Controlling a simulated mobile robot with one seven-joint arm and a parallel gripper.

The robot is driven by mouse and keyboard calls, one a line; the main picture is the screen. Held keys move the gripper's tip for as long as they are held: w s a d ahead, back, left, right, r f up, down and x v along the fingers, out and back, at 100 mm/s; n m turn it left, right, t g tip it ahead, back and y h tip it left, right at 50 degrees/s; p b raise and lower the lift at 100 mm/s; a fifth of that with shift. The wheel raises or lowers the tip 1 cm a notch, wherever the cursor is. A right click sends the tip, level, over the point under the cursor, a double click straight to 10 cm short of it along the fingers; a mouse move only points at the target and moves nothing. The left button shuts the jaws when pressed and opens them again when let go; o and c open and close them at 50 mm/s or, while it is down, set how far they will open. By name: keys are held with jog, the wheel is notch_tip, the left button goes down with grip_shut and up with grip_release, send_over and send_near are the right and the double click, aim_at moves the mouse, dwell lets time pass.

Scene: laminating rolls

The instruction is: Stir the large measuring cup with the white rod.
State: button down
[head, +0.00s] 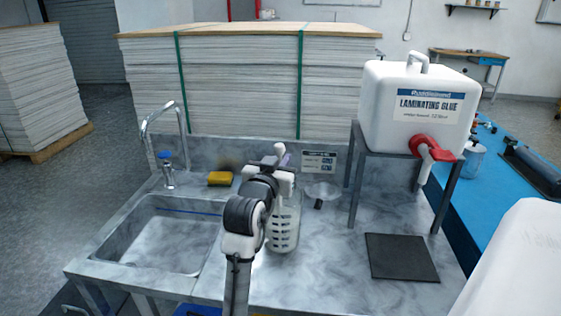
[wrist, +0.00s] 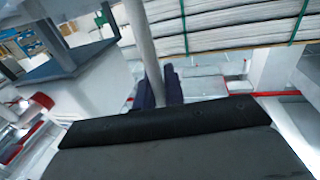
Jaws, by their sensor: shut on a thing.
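A sink (head: 170,240) with a tap (head: 165,140) is at the left. A glue container (head: 415,110) stands on a metal stand at the right, above a dark mat (head: 402,257).

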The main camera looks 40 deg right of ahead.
notch_tip(320, 180, up, 8)
jog(key=p, duration=0.6)
jog(key=shift+r, duration=0.1)
notch_tip(320, 180, up, 8)
dwell(0.5)
dwell(0.6)
notch_tip(320, 180, up, 4)
dwell(0.4)
dwell(1.0)
